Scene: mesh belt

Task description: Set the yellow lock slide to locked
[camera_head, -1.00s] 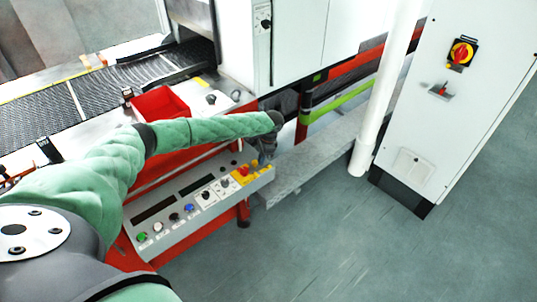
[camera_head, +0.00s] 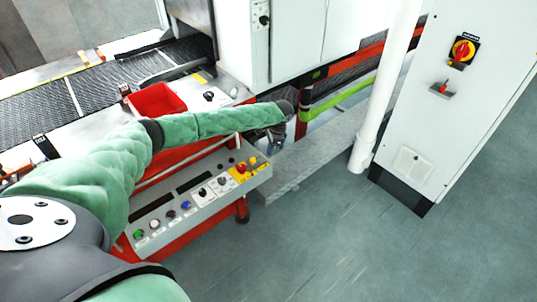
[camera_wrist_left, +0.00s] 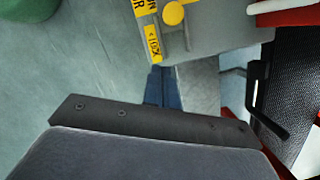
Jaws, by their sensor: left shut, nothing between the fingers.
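The yellow lock slide (camera_head: 253,161) is at the right end of the grey control panel (camera_head: 200,208), beside the red emergency button (camera_head: 241,168). In the left wrist view its round yellow knob (camera_wrist_left: 173,14) sits on a grey slot, next to yellow labels. I cannot tell its set position for sure. My left gripper (camera_head: 276,140) hangs just beyond the panel's right end, partly hidden by my arm. In the left wrist view its dark fingertips (camera_wrist_left: 163,86) are together, empty, and apart from the knob. My right gripper is out of view.
A mesh belt (camera_head: 110,85) runs at the upper left, with a red bin (camera_head: 157,100) beside it. A white post (camera_head: 385,85) and a grey cabinet (camera_head: 440,110) with a red-yellow switch (camera_head: 462,50) stand to the right. The floor in front is clear.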

